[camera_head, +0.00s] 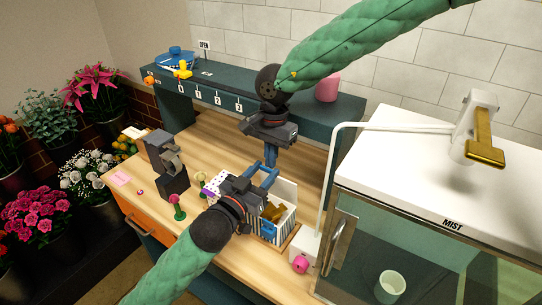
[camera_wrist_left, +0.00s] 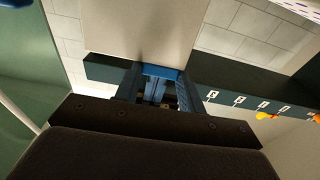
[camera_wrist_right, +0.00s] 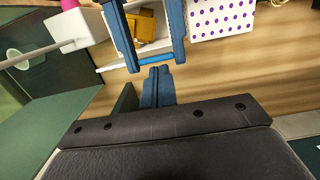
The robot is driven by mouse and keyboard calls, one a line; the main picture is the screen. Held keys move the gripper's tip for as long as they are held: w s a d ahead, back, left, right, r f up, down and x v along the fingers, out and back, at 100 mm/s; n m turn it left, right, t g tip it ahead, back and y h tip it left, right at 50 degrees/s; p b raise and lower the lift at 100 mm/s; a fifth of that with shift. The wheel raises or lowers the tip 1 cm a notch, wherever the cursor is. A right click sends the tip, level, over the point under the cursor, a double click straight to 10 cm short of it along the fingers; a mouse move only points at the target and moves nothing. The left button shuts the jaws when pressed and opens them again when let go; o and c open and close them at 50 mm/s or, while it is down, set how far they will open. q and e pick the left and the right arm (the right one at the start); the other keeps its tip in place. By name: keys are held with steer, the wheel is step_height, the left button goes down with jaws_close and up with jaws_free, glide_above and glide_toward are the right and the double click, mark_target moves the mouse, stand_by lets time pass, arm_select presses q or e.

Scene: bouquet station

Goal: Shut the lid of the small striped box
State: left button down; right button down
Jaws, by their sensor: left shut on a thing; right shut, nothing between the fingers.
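My right gripper (camera_head: 271,158) is shut and empty just behind and above, close to the left fingers. It also shows in the right wrist view (camera_wrist_right: 158,86).
A purple-dotted white box (camera_wrist_right: 222,16) is beside the striped box. A dark stand (camera_head: 169,170) and a green-stemmed pink item (camera_head: 178,207) are left. The glass mist cabinet (camera_head: 400,235) bounds the right; the teal shelf (camera_head: 335,115) runs behind.

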arm_select(q)
steer(key=shift+f, duration=0.15)
arm_select(e)
steer(key=shift+s+a+f+t+h, duration=0.1)
steer(key=shift+s+a+t+h, duration=0.35)
steer(key=shift+s, duration=0.25)
steer(key=shift+a, duration=0.1)
